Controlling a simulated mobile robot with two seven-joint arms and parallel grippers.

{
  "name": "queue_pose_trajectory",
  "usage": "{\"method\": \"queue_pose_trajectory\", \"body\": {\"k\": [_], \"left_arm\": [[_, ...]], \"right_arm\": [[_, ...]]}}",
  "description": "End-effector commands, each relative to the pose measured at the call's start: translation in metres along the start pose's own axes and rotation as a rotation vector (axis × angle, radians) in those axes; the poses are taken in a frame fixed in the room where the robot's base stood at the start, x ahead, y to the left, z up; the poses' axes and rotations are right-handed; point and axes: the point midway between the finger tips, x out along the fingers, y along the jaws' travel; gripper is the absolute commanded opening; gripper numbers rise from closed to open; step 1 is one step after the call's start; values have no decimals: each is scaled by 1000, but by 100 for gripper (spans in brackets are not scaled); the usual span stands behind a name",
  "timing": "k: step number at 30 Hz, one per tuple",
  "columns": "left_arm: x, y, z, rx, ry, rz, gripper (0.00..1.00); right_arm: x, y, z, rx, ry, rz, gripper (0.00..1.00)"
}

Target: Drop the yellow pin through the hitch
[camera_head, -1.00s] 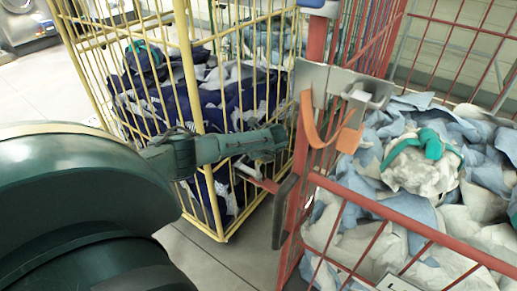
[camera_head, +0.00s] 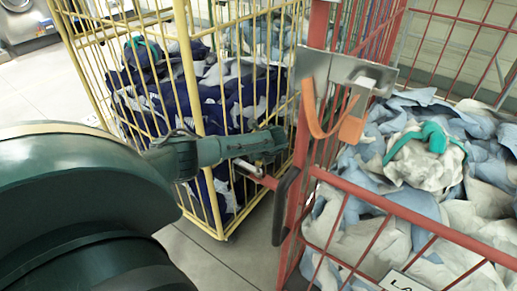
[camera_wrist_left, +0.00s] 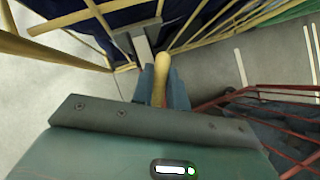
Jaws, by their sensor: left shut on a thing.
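My left gripper (camera_head: 268,143) reaches in from the left toward the gap between a yellow cage cart (camera_head: 203,130) and a red cage cart (camera_head: 297,200). In the left wrist view its fingers (camera_wrist_left: 162,90) are shut on the yellow pin (camera_wrist_left: 160,70), whose rounded end shows between them. A grey metal hitch piece (camera_wrist_left: 142,48) on the yellow cart's side lies just beyond the pin. In the head view the hitch bar (camera_head: 250,169) from the red cart lies just below the gripper. I cannot tell whether the pin touches the hitch. My right gripper is in neither view.
The yellow cart holds dark blue and white bundles (camera_head: 185,100). The red cart holds pale cloth and a bag with a teal strap (camera_head: 425,160). A metal bracket with an orange hook (camera_head: 345,128) and a black handle (camera_head: 283,205) stand close right of the gripper.

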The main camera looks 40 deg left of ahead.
Motion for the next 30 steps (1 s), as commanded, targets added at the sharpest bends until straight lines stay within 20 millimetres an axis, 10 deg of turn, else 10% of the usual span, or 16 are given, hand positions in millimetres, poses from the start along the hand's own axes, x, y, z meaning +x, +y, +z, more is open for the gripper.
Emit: {"method": "queue_pose_trajectory", "body": {"k": [30], "left_arm": [[22, 0, -16, 0, 0, -1, 0]], "right_arm": [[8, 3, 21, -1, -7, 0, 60]]}}
